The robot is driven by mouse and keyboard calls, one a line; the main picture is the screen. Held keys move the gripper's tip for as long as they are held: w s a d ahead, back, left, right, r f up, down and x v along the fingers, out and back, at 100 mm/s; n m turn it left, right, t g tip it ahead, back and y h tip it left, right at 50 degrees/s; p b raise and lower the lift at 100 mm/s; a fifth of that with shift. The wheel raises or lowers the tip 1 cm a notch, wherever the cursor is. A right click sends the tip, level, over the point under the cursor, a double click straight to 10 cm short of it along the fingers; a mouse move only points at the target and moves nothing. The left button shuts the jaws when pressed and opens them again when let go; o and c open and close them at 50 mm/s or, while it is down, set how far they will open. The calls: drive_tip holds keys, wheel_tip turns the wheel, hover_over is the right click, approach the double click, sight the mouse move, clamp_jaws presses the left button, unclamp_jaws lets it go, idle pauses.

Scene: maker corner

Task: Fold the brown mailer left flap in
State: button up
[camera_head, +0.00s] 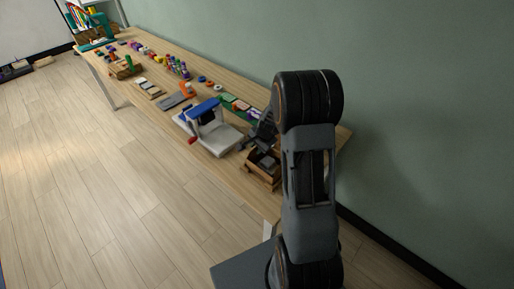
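A small brown open box (261,180), which looks like the brown mailer, stands at the near end of the long wooden table. Its walls are raised and something dark grey lies in or over it. Its flaps are too small to tell apart, and I cannot tell how the left one stands. My gripper (262,141) appears as a dark shape just above and behind the box, partly hidden by my arm. I cannot tell whether its fingers are open or touch the box.
A white and blue machine with a red knob (209,127) stands close to the left of the box. Beyond it are a grey block with an orange part (174,101), a wooden tray (124,70) and several small coloured items. The green wall runs behind the table. The floor in front is clear.

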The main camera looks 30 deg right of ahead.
drive_tip(key=shift+w+a+f, duration=0.1)
drive_tip(key=shift+w+f, duration=0.05)
drive_tip(key=shift+f, duration=0.25)
drive_tip(key=shift+c, duration=0.3)
clamp_jaws()
